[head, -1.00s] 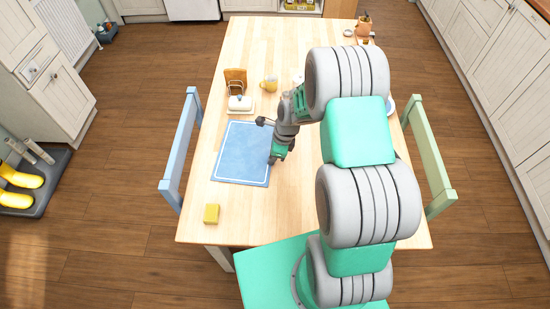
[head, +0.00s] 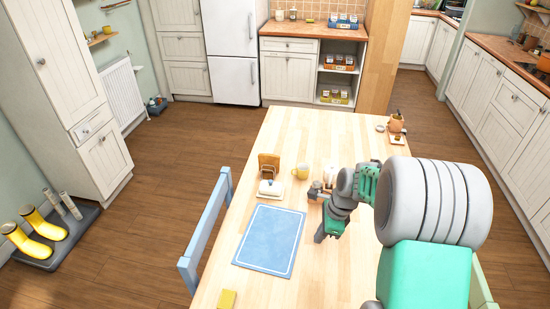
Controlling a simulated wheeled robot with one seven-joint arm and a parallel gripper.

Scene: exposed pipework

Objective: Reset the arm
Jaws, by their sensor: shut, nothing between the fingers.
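My arm reaches from the bottom right over the wooden table (head: 318,270) in the head view. My gripper (head: 320,240) is to the right of the blue placemat (head: 270,240), low over the table and pointing down. Its fingers are small and partly hidden by the wrist. It is shut and holds nothing.
A butter dish (head: 271,189), a toast rack (head: 268,167) and a yellow mug (head: 301,171) stand beyond the mat. A yellow block (head: 227,299) lies near the front. A blue chair (head: 207,230) is at the left side. An orange pot (head: 396,123) stands at the far right corner.

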